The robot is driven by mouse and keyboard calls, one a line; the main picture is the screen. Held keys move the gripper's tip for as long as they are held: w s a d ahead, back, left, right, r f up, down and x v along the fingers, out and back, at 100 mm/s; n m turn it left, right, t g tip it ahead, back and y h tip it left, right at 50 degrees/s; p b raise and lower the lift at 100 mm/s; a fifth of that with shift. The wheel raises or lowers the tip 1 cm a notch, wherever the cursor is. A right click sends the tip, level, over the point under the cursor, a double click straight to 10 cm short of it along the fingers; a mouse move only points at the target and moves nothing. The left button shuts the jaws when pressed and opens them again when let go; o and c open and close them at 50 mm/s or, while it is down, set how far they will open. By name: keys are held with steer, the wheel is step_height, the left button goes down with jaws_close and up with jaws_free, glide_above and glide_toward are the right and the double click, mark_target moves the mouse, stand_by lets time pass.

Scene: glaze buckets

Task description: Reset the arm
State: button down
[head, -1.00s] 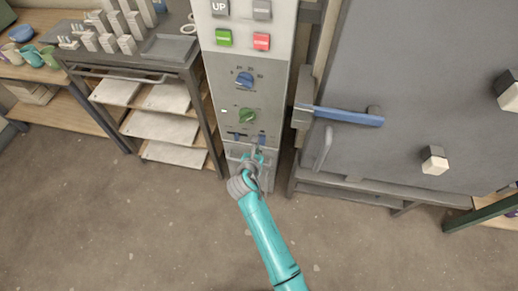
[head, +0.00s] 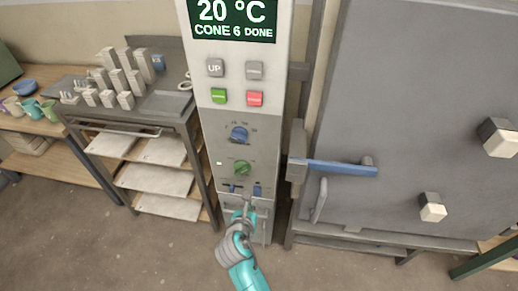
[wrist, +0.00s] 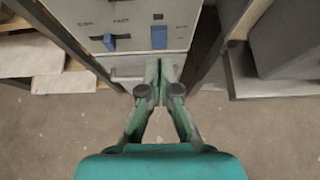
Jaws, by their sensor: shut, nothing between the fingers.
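My gripper (head: 247,208) is at the lower part of the control panel (head: 222,125), just below its blue sliders. In the wrist view the gripper (wrist: 159,66) has its fingertips together with nothing between them. They overlap the panel's lower edge, and I cannot tell whether they touch it. Two blue sliders (wrist: 159,38) show just above the fingertips. In the head view the panel also carries a blue knob (head: 239,134), a green knob (head: 242,168), a green button (head: 218,96) and a red button (head: 254,99). Its display (head: 233,17) reads 20 °C, CONE 6 DONE.
A grey kiln door (head: 420,100) with a blue handle (head: 343,168) stands to the right. A rack (head: 160,117) with white blocks and shelves stands to the left. A wooden table (head: 35,125) with cups is at the far left. The floor in front is clear.

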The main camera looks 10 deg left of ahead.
steer(key=s+d+f+m+y, duration=0.1)
steer(key=s+d+f+m, duration=0.2)
steer(key=s+d+m, duration=0.55)
steer(key=s+d+f+m+y, duration=0.1)
steer(key=s+d+f+m, duration=0.3)
steer(key=s+d, duration=0.7)
steer(key=s+d+r+m+t, duration=0.1)
steer(key=s+d+r+m, duration=0.3)
steer(key=s+r+m, duration=0.6)
steer(key=s+d+r+m+t+h, duration=0.1)
steer(key=s+d+r+m, duration=0.3)
steer(key=s+r+m, duration=0.6)
steer(key=s+m+t, duration=0.1)
steer(key=s+m, duration=0.2)
steer(key=shift+s+r, duration=0.15)
steer(key=shift+s, duration=0.2)
